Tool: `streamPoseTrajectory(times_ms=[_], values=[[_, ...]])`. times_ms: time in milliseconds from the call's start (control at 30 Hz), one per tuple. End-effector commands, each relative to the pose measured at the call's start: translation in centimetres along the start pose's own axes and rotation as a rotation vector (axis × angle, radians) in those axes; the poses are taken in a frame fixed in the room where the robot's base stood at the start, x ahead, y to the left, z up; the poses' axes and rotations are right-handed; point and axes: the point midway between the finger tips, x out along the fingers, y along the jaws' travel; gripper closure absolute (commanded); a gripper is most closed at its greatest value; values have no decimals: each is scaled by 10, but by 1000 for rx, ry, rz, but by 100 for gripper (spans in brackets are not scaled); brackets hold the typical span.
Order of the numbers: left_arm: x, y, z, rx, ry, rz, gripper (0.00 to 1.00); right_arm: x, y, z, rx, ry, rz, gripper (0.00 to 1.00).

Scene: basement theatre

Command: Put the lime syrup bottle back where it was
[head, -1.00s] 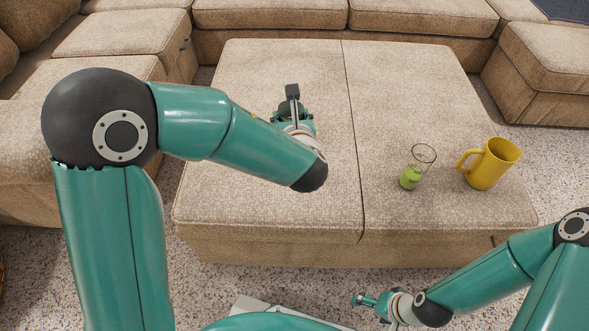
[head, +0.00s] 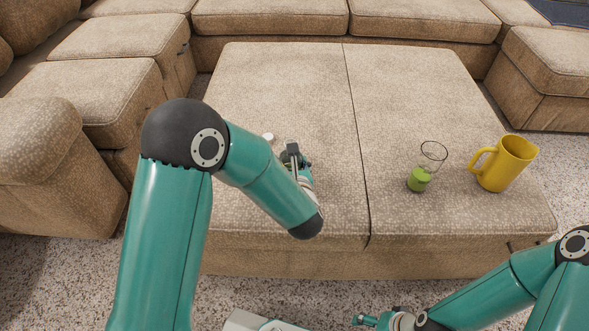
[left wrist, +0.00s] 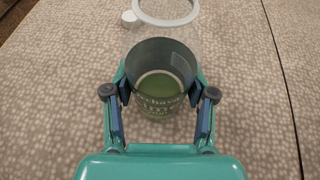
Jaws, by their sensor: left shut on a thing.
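In the head view my left gripper (head: 293,155) is over the left half of the beige ottoman (head: 300,85), and gripper and arm mostly hide the bottle. I cannot tell whether the bottle touches the ottoman. My right gripper (head: 362,320) is low at the bottom edge, in front of the ottoman; its opening is unclear.
A clear glass with green liquid (head: 420,178) and a yellow pitcher (head: 506,163) stand on the ottoman's right half. The ottoman's far part is clear.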

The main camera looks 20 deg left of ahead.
Motion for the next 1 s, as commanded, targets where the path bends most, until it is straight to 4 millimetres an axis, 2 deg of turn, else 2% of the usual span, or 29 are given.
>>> streamPoseTrajectory(times_ms=[367,400,533,900,1000], values=[[3,0,-6,-1,-3,-1,88,5,2,0,0,0,0,15],[2,0,-5,-1,-2,-1,40,4,1,0,0,0,0,15],[2,-1,-4,-1,-2,-1,19,3,1,0,0,0,0,15],[1,-1,-2,0,-2,-1,19,1,0,0,0,0,0,15],[-6,-2,-2,1,-1,-3,19,-2,0,0,0,0,0,15]])
